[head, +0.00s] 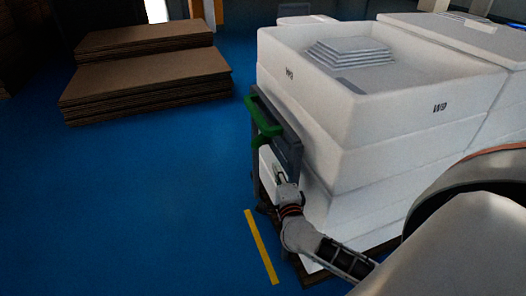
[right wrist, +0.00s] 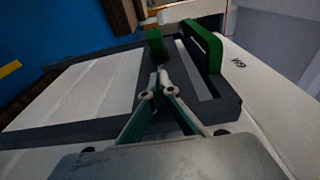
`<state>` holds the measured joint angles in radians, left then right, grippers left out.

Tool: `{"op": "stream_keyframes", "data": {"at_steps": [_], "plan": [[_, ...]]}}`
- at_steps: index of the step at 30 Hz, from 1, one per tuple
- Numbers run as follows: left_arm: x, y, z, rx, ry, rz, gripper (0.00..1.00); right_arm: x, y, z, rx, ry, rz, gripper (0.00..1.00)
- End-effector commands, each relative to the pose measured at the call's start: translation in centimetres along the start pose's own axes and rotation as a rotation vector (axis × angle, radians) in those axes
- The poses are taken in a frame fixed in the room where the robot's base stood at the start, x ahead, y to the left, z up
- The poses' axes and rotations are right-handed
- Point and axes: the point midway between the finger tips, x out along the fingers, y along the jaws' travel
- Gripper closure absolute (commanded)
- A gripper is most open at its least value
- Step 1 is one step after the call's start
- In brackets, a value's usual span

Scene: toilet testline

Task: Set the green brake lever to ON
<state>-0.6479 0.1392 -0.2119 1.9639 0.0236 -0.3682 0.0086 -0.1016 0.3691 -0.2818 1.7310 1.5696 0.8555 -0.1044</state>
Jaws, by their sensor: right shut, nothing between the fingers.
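The green brake lever (head: 263,118) sits at the top of a dark grey frame (head: 290,150) on the end of the white crate stack. It stands out to the left of the frame. In the right wrist view green parts show as a bar (right wrist: 207,48) and a shorter block (right wrist: 155,43), both beyond my fingertips. My right gripper (head: 279,177) is below the lever, in front of the frame; in the right wrist view its fingers (right wrist: 161,74) meet at the tips and hold nothing. I cannot tell whether they touch the frame. My left gripper is out of view.
Brown flat stacks (head: 150,82) lie at the back left. The blue floor left of the frame is clear, with a yellow stripe (head: 261,247).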

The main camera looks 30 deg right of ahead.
Motion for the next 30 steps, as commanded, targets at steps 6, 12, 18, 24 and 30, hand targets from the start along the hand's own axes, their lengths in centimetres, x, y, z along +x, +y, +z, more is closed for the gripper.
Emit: {"op": "stream_keyframes", "data": {"at_steps": [6, 12, 18, 24, 30], "plan": [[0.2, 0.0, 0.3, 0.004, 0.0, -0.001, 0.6, 4.5, 0.0, 0.0, -0.001, 0.0, -0.002, 1.0], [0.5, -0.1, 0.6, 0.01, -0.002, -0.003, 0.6, 8.2, 0.0, 0.0, -0.001, 0.0, -0.002, 1.0], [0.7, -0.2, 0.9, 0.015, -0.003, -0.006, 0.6, 9.9, 0.1, 2.1, 0.0, -0.001, 0.0, 1.0], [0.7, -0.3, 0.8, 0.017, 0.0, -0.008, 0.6, 10.5, 0.1, 2.8, 0.0, -0.001, 0.001, 1.0], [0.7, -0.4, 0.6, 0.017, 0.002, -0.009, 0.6, 10.6, 0.0, 2.9, 0.0, -0.001, 0.001, 1.0]]}}
